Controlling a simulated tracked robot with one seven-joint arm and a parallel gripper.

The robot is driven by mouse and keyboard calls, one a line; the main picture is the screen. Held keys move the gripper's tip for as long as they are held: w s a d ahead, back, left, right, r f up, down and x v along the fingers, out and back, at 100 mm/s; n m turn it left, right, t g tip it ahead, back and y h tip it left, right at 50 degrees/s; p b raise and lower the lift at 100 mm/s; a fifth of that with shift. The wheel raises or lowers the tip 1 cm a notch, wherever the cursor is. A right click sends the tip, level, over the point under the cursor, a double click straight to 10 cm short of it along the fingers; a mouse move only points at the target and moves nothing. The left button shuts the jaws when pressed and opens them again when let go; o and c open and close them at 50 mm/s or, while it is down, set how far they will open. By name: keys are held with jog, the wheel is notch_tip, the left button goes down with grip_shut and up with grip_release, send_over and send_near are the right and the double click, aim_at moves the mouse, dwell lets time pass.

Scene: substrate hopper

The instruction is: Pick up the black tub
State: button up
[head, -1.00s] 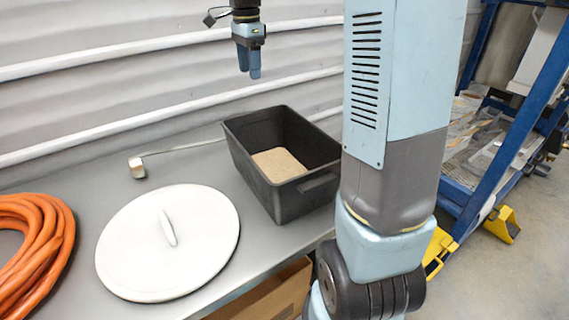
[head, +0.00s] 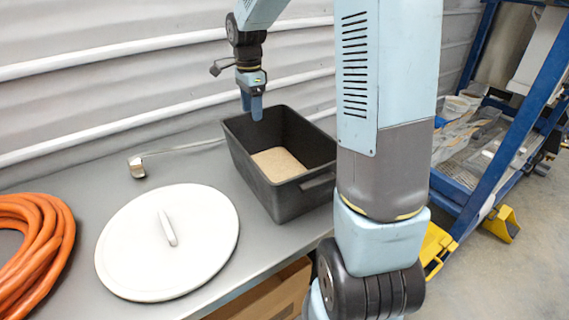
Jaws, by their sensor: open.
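The black tub (head: 262,196) stands upright on the grey bench. It is open-topped and rectangular, with light brown granular material (head: 278,164) on its floor. A handle shows on its right end. My gripper (head: 252,116) points down with two blue fingers, by the tub's back-left rim in the picture. It is open with nothing between the fingers. I cannot tell whether the fingertips are above the rim or touching it. My arm stands close in front of the tub's right side.
A white round lid (head: 185,262) lies left of the tub. A metal ladle (head: 138,168) lies behind the lid, its handle reaching towards the tub. A coiled orange hose (head: 38,240) is at far left. A ribbed wall (head: 90,100) rises behind. A blue rack (head: 500,150) stands right.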

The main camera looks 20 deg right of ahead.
jog(key=shift+f, duration=0.9)
grip_shut()
